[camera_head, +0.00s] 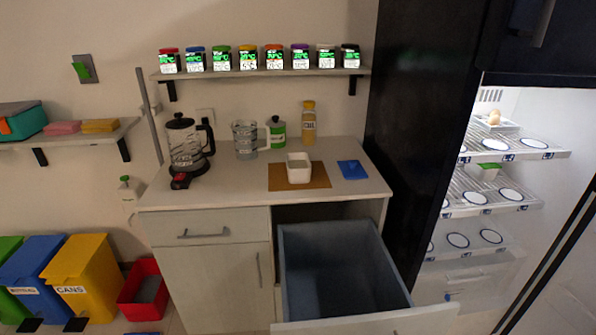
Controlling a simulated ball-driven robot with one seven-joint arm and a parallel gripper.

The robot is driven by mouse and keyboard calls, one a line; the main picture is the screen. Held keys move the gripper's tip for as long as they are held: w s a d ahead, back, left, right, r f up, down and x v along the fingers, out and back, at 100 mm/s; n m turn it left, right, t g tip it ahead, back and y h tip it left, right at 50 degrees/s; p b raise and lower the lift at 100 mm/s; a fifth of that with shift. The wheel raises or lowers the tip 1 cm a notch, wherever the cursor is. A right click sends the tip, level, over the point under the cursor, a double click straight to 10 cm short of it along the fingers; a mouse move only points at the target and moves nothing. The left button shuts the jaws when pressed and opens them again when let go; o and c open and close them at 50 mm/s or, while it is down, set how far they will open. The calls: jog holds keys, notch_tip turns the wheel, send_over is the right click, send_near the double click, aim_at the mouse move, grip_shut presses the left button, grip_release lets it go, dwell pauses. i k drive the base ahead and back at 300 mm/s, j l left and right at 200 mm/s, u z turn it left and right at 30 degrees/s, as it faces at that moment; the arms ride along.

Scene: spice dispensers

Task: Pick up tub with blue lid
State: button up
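A small white open square tub (299,176) stands upright on a brown mat on the counter. A flat blue piece (352,169), which looks like a lid, lies on the counter to the right of the mat, apart from the tub. On the wall shelf, a spice dispenser with a blue lid (195,60) stands second from the left in a row of dispensers with different coloured lids. My gripper is not in view.
The counter (225,193) also holds a kettle (185,145), a glass jug (244,140), a green bottle (276,132) and a yellow bottle (309,124). The drawer (300,262) below is pulled open. The fridge (500,190) at right stands open. Bins (82,270) stand at lower left.

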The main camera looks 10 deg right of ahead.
aim_at(299, 166)
jog(key=i+j+u, duration=0.1)
jog(key=u, duration=0.3)
jog(key=i+j+u, duration=0.1)
jog(key=u, duration=0.3)
jog(key=i+j+u, duration=0.1)
jog(key=u, duration=0.3)
jog(key=i+j, duration=0.1)
jog(key=i, duration=0.3)
jog(key=i+j, duration=0.15)
jog(key=i, duration=0.25)
